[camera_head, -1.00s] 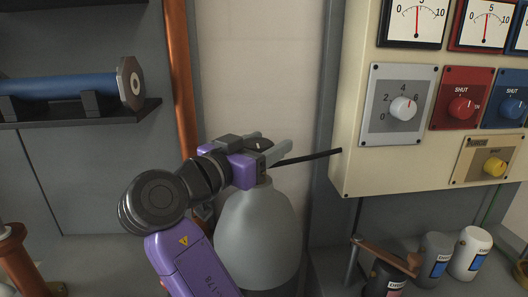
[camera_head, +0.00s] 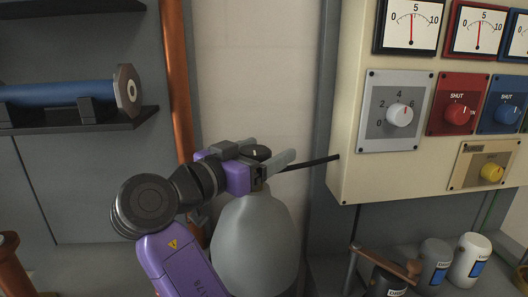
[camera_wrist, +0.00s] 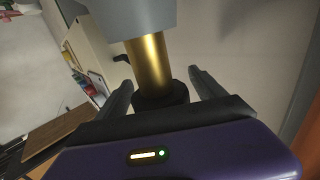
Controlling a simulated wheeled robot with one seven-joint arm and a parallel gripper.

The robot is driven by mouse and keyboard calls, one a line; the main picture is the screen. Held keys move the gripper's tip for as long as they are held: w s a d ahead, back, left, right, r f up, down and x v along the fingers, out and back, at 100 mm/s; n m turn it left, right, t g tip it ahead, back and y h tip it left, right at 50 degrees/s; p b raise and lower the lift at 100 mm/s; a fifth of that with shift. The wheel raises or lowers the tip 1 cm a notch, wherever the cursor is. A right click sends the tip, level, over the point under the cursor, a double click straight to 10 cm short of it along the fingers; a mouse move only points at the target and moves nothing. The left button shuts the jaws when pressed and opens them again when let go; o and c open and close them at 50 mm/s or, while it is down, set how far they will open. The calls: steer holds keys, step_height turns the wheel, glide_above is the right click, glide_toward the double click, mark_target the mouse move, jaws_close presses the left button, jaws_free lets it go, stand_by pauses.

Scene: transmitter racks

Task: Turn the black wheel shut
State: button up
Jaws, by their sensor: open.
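The black wheel (camera_head: 262,153) is a small dark round knob with a pale mark, above the grey rounded tank (camera_head: 255,240) in the head view. In the wrist view the black wheel (camera_wrist: 160,97) sits at the end of a brass stem (camera_wrist: 148,62). My gripper (camera_head: 274,148) reaches in from the left, its two fingers apart on either side of the wheel. In the wrist view my gripper (camera_wrist: 160,78) is open, with gaps seen between the wheel and both fingers. The wheel's near edge is partly hidden behind the purple gripper body.
A thin black bar (camera_head: 312,163) sticks out right of the fingers, towards the cream panel (camera_head: 346,150) with dials and knobs. A copper pipe (camera_head: 177,80) stands behind my arm. A shelf with a blue cylinder (camera_head: 50,92) is at left. Canisters (camera_head: 435,260) stand at lower right.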

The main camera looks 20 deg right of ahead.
steer(key=b+v, duration=0.1)
steer(key=v, duration=0.7)
stand_by(0.5)
